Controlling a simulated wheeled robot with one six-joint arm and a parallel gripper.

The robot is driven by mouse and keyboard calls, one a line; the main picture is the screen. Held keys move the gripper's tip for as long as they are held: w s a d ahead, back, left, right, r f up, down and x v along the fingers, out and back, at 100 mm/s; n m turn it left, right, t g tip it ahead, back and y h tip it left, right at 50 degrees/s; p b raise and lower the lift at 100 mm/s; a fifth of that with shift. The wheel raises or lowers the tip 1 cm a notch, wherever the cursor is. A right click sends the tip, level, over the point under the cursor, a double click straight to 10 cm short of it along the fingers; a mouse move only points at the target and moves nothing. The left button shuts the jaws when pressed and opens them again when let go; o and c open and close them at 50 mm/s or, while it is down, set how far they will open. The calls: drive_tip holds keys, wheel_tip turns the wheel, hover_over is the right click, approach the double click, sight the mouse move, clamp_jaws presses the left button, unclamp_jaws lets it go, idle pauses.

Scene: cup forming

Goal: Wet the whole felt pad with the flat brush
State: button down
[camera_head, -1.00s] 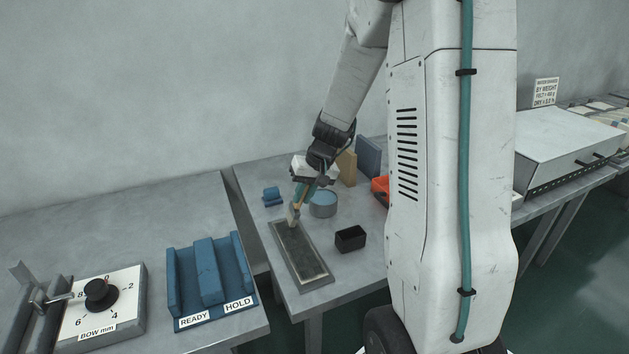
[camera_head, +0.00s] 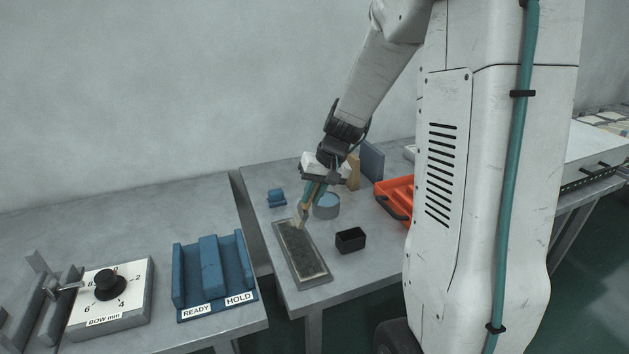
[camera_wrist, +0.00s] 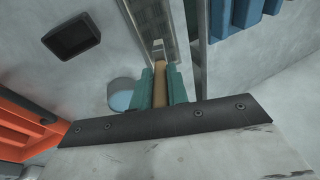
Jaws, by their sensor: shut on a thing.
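The felt pad (camera_head: 304,258) is a long dark grey, mottled strip in a shallow grey tray (camera_head: 319,284) on the right-hand table. My gripper (camera_head: 314,192) is shut on the tan handle of the flat brush (camera_head: 304,212), which tilts down with its pale head at the far end of the pad. I cannot tell whether the bristles touch. In the wrist view, the teal fingers of my gripper (camera_wrist: 160,88) grip the brush handle (camera_wrist: 159,80), which points toward the tray. A round tub of blue water (camera_head: 327,209) stands right of the brush.
A small black box (camera_head: 350,239) stands right of the pad. An orange crate (camera_head: 397,192) is further right. A small blue block (camera_head: 276,196) lies behind the pad. A blue rack (camera_head: 211,270) and a dial box (camera_head: 112,292) occupy the left table, across a gap.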

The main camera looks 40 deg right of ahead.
drive_tip(key=shift+r, duration=1.95)
